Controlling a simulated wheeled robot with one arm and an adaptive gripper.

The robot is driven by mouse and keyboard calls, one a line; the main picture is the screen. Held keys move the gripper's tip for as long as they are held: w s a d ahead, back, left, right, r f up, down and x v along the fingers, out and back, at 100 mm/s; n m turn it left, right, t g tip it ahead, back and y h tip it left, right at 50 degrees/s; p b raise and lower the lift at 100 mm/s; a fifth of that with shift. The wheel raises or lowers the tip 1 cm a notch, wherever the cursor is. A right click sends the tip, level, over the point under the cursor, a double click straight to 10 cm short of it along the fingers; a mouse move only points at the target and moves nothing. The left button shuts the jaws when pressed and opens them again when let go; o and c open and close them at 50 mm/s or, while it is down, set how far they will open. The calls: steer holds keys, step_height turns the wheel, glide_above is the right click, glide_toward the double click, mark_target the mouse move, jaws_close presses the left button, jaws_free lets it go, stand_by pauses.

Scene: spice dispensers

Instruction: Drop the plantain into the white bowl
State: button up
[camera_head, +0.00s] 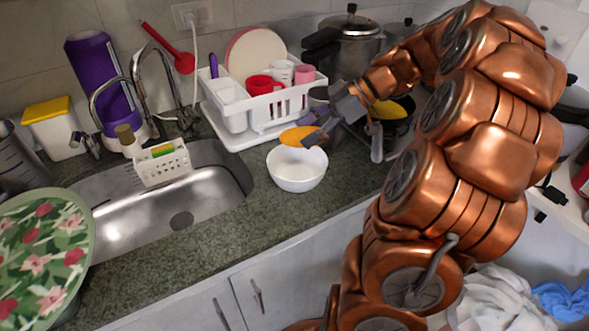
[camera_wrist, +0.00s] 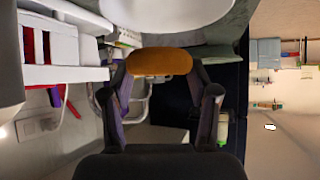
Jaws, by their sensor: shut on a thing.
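The plantain (camera_head: 297,136) is an orange-yellow oval piece. My gripper (camera_head: 314,138) is shut on it, with the plantain at the fingertips. In the wrist view the plantain (camera_wrist: 160,61) sits crosswise between the two fingers of my gripper (camera_wrist: 162,74). The white bowl (camera_head: 297,175) stands upright on the counter between the sink and the stove. In the head view the plantain appears over the bowl's back rim, apparently above it. In the wrist view the bowl (camera_wrist: 168,14) shows at the top edge, cut off.
A white dish rack (camera_head: 259,118) with cups and plates stands behind the bowl. A metal sink (camera_head: 195,192) lies to the left. A dark pan with a yellow piece (camera_head: 392,109) is to the right, partly hidden by my arm. The counter (camera_head: 240,228) in front is clear.

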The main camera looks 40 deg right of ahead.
steer(key=o, duration=1.2)
steer(key=shift+o, duration=0.2)
steer(key=shift+r, duration=0.1)
steer(key=v, duration=0.7)
steer(key=shift+s+d, duration=0.1)
steer(key=shift+s, duration=0.05)
